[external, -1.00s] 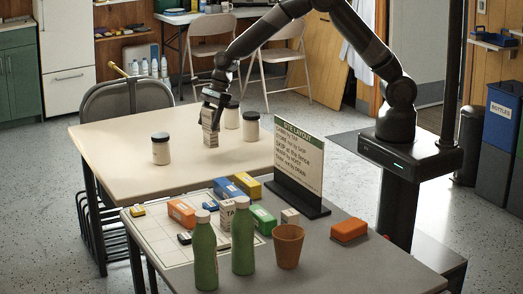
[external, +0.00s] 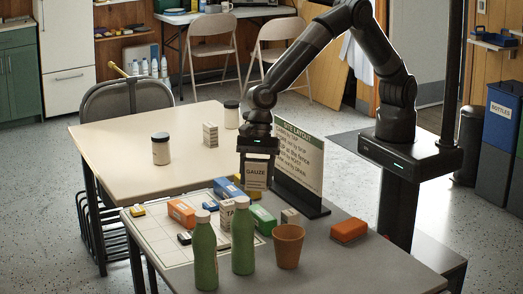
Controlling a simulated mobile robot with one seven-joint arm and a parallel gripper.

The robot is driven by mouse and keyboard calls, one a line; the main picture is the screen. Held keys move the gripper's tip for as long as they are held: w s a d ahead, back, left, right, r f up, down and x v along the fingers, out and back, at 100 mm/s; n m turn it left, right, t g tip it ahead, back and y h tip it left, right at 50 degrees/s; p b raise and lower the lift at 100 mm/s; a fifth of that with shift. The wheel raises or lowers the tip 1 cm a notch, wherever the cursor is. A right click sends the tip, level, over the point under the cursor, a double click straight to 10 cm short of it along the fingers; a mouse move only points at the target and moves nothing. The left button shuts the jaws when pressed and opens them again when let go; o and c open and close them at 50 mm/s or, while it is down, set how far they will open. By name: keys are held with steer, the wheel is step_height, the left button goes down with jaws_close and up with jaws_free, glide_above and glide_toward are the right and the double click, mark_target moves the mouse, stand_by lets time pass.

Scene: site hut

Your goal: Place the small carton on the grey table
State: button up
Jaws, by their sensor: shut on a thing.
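My gripper (external: 257,157) points down and is shut on a small carton (external: 256,177) labelled GAUZE. The carton is upright, just left of the sign board, near the grey table's far edge. It looks held up, but its exact height above the table cannot be told. It hides most of a yellow box behind it. The grey table (external: 345,262) is in the foreground. Another small pale carton (external: 210,135) stands on the cream table (external: 125,165).
A sign board (external: 302,165) stands close right of the carton. Green bottles (external: 204,255), (external: 243,245), a terracotta cup (external: 288,247), an orange box (external: 348,231) and several small boxes occupy the grey table. Its front right is clear.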

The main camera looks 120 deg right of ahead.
steer(key=s+a+n, duration=0.1)
steer(key=s+a, duration=0.2)
steer(key=a, duration=0.4)
steer(key=s+a+n+g, duration=0.1)
steer(key=s+a, duration=0.1)
steer(key=a, duration=0.5)
steer(key=s+a+n, duration=0.1)
steer(key=s+a, duration=0.2)
steer(key=a, duration=0.4)
steer(key=shift+n, duration=0.3)
steer(key=a+f, duration=0.2)
steer(key=a, duration=0.1)
steer(key=s+a+f, duration=0.1)
steer(key=a+f, duration=0.1)
steer(key=a, duration=0.2)
steer(key=a+f, duration=0.2)
steer(key=a, duration=0.2)
steer(key=shift+s+f, duration=0.25)
steer(key=shift+f, duration=0.15)
steer(key=shift+a+f, duration=0.15)
steer(key=shift+f+y, duration=0.3)
steer(key=shift+f, duration=1.65)
steer(key=shift+f, duration=0.15)
steer(key=o, duration=1)
